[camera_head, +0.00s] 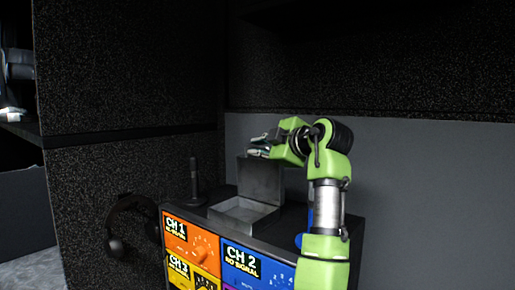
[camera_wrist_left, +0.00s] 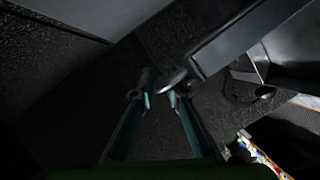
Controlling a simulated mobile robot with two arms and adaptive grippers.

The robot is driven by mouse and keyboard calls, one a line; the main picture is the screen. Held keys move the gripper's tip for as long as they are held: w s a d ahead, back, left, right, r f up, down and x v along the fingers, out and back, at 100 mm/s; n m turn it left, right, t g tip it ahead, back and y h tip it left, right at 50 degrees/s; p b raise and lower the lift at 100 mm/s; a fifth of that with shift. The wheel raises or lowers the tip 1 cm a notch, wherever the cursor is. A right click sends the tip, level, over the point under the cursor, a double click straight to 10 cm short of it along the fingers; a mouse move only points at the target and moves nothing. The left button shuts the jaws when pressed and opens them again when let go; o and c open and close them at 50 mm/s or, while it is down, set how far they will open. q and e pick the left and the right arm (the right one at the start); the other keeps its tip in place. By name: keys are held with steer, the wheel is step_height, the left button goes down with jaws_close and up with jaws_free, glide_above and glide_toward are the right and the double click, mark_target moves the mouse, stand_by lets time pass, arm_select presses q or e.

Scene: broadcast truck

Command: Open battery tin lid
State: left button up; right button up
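The battery tin (camera_head: 240,212) is a grey metal box on top of the colourful equipment rack. Its lid (camera_head: 262,178) stands about upright at the back, so the tin is open and its inside shows. My left gripper (camera_head: 257,146) is at the lid's upper edge, with its fingers pointing left. My right gripper is not in view.
The rack (camera_head: 205,240) has orange, blue and yellow channel panels. A dark upright post on a base (camera_head: 194,182) stands left of the tin. Headphones (camera_head: 128,215) hang at the left. A grey wall (camera_head: 430,190) and dark speckled panels close off the back.

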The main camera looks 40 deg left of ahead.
arm_select(q)
steer(key=v, duration=1.1)
steer(key=shift+d, duration=0.4)
steer(key=shift+s, duration=0.1)
